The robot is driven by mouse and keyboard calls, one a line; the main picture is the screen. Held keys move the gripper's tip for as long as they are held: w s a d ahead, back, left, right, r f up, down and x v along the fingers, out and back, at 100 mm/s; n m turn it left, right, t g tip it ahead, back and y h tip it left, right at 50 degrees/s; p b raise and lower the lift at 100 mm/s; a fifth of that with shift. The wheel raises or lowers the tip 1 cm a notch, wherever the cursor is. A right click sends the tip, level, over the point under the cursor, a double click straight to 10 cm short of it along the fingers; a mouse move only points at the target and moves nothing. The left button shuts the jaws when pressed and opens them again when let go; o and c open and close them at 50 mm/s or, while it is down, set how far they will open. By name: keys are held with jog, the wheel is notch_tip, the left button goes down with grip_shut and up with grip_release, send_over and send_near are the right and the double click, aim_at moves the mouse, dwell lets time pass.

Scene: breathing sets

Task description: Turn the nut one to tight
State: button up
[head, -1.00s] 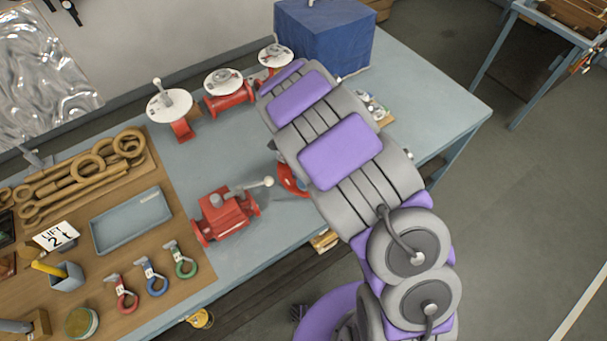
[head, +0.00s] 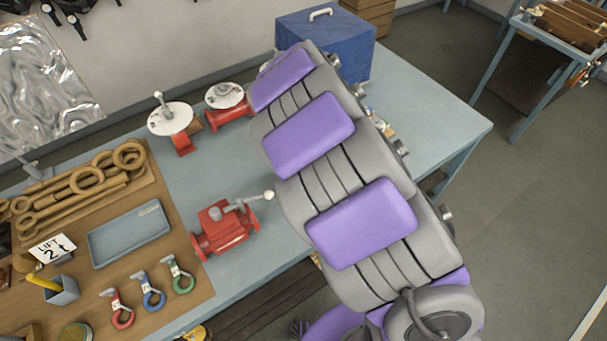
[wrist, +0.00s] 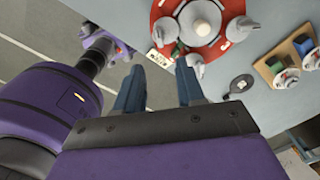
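In the wrist view, a round red flange (wrist: 212,48) lies at the top, with a pale hub in its middle and several grey-white nuts around it. One nut (wrist: 193,66) sits at its lower edge, close to my right fingertip. Another nut (wrist: 238,28) is at its right side. I cannot tell which one is nut one. My gripper (wrist: 158,70) is open, its two blue-grey fingers apart with nothing between them. The fingertips are below and left of the flange's middle in the picture. In the head view my arm hides the flange and my gripper.
A red valve with a lever (head: 224,228) stands left of my arm. White-disc fittings (head: 170,118) stand behind it, and a blue box (head: 350,50) at the back. The wrist view shows a wooden holder with coloured blocks (wrist: 283,65) and a dark round tag (wrist: 241,84).

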jog(key=shift+r, duration=1.9)
jog(key=s+d+n+b, duration=0.4)
jog(key=s+d+b, duration=0.1)
jog(key=s+d, duration=0.15)
jog(key=s+d+f+n+b, duration=0.2)
jog(key=s+f+n+b, duration=0.1)
jog(key=s, duration=0.5)
jog(key=s+d+f+n+g+b, duration=0.1)
jog(key=s+d+f+n+b, duration=0.2)
jog(key=s+n, duration=0.4)
jog(key=s+d+f+n+b, duration=0.3)
jog(key=s+n+b, duration=0.2)
jog(key=s, duration=0.5)
jog(key=shift+s+n+g+b, duration=0.3)
jog(key=shift+s+g+b, duration=0.05)
jog(key=shift+s+g, duration=0.05)
jog(key=shift+w, duration=0.15)
